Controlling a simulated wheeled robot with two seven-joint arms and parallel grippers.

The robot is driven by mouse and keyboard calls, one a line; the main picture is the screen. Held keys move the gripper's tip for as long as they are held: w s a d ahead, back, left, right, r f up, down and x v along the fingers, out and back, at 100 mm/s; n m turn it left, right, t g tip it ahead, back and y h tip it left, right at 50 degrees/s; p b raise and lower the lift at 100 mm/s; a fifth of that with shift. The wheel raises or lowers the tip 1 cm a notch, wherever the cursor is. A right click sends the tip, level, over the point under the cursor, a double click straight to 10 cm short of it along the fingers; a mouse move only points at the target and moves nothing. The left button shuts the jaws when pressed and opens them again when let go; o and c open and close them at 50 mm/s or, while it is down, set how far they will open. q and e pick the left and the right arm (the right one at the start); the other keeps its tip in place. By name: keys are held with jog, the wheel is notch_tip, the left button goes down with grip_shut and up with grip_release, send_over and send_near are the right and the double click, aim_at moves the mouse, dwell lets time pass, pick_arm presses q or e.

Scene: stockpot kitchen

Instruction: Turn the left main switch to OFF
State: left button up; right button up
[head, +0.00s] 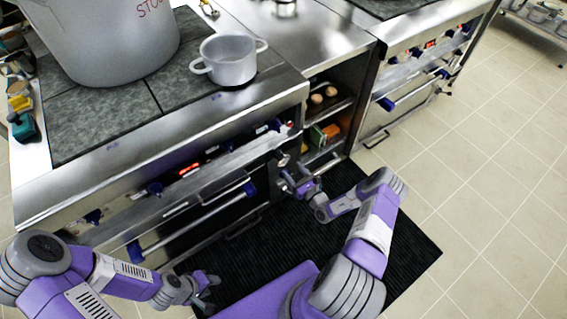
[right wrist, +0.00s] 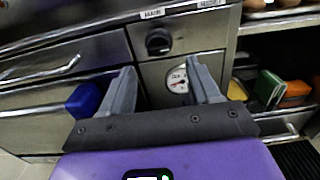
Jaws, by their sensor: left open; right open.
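A black rotary knob (right wrist: 158,41) sits on a steel panel in the right wrist view, below a small label too blurred to read. I cannot tell if it is the left main switch, nor its setting. My right gripper (right wrist: 160,85) is open and empty, its fingers pointing at the panel below the knob, apart from it. In the head view my right gripper (head: 297,182) is in front of the left range's right end. My left gripper (head: 206,284) is open, low in front of the same range, away from the panel.
A round gauge (right wrist: 177,79) sits below the knob. A blue handle end (right wrist: 84,100) juts out at left. The left range carries a large stockpot (head: 105,40) and a small pot (head: 229,60). An open shelf (head: 322,132) is at right. A black mat (head: 400,250) covers the floor.

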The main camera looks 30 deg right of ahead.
aim_at(280, 156)
jog(key=w+b, duration=0.2)
jog(key=w, duration=0.5)
jog(key=shift+a, duration=0.35)
jog(key=shift+c, duration=0.4)
jog(key=c, duration=0.9)
